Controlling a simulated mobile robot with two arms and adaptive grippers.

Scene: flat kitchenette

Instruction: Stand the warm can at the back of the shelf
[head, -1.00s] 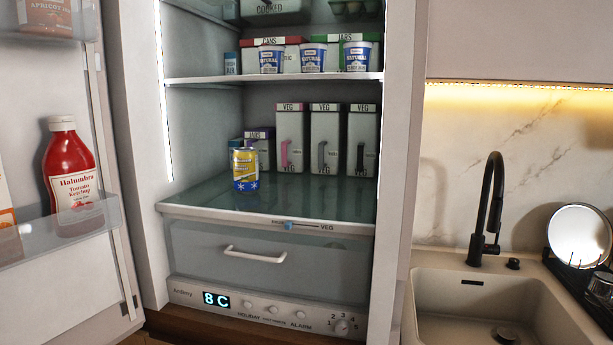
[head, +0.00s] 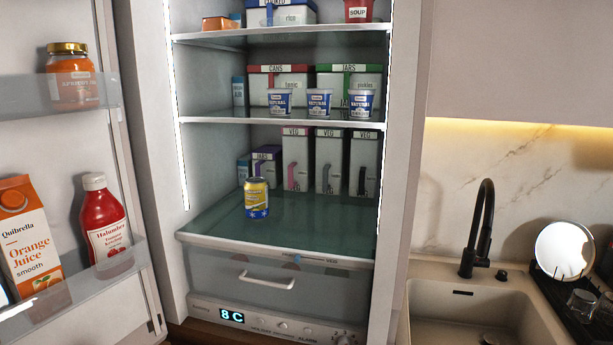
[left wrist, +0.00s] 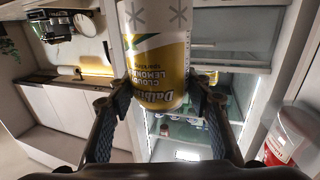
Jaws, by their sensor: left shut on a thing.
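My left gripper (left wrist: 162,88) shows in the left wrist view, shut around the sides of a can (left wrist: 158,45). This can is yellow with a white band bearing grey snowflakes, and its lemonade label reads upside down in that view. Another yellow can (head: 257,198), with a blue band of snowflakes at its base, stands upright near the front of the lowest glass shelf (head: 310,222) in the head view. Neither gripper shows in the head view.
At the back of that shelf stand tall VEG boxes (head: 328,163) and a smaller purple-lidded box (head: 266,167). The shelf front and right are clear. The open fridge door on the left holds ketchup (head: 104,222) and orange juice (head: 30,238). A sink (head: 470,310) is right.

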